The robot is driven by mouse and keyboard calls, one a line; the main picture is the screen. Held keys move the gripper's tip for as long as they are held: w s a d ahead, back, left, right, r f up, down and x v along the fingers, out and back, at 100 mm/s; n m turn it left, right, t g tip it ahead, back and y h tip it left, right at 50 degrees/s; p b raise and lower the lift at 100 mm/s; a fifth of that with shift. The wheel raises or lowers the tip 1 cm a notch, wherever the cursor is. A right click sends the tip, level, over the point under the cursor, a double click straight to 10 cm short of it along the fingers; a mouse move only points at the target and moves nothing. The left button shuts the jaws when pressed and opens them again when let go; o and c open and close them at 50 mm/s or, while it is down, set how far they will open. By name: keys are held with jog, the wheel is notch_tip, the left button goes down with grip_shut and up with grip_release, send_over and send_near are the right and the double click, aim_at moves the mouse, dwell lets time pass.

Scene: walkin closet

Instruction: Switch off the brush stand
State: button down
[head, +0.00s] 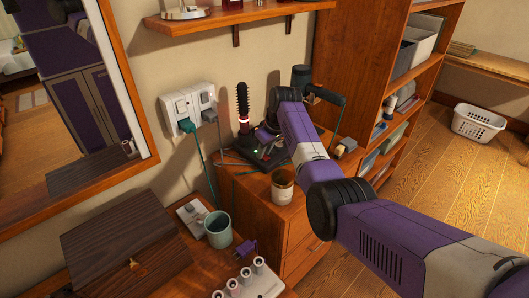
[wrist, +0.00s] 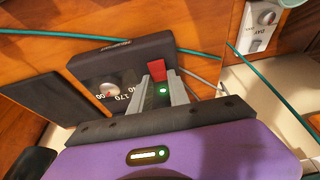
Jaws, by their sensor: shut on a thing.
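The brush stand has a black base (head: 268,152) on the wooden drawer unit, below the wall outlets. A round brush (head: 243,105) with a dark red lower part stands upright at it. A small green light shows on the base. In the wrist view the black base (wrist: 120,68) has a dial marked with numbers and a red switch (wrist: 157,74). A green light (wrist: 163,91) shows between my fingers. My gripper (wrist: 162,80) has its two grey fingertips at the red switch, shut on it with the fingers a little apart. The switch's lower part is hidden.
A green mug (head: 218,229) and a wooden box (head: 123,235) are on the nearer table. Open shelves (head: 385,125) stand at the right.

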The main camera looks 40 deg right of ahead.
aim_at(265, 157)
jog(key=shift+w+f+g+b, duration=0.35)
jog(key=shift+g+b, duration=0.55)
jog(key=shift+b, duration=1.15)
jog(key=shift+r+b, duration=0.1)
jog(key=shift+b, duration=0.3)
jog(key=shift+a+r+g+b, duration=0.1)
jog(key=shift+r+g+b, duration=0.05)
jog(key=shift+g+b, duration=0.2)
jog(key=c, duration=1.2)
grip_release()
jog(key=shift+c, duration=0.2)
jog(key=shift+r, duration=0.2)
notch_tip(265, 157, up, 7)
jog(key=s, duration=0.1)
jog(key=shift+r, duration=0.2)
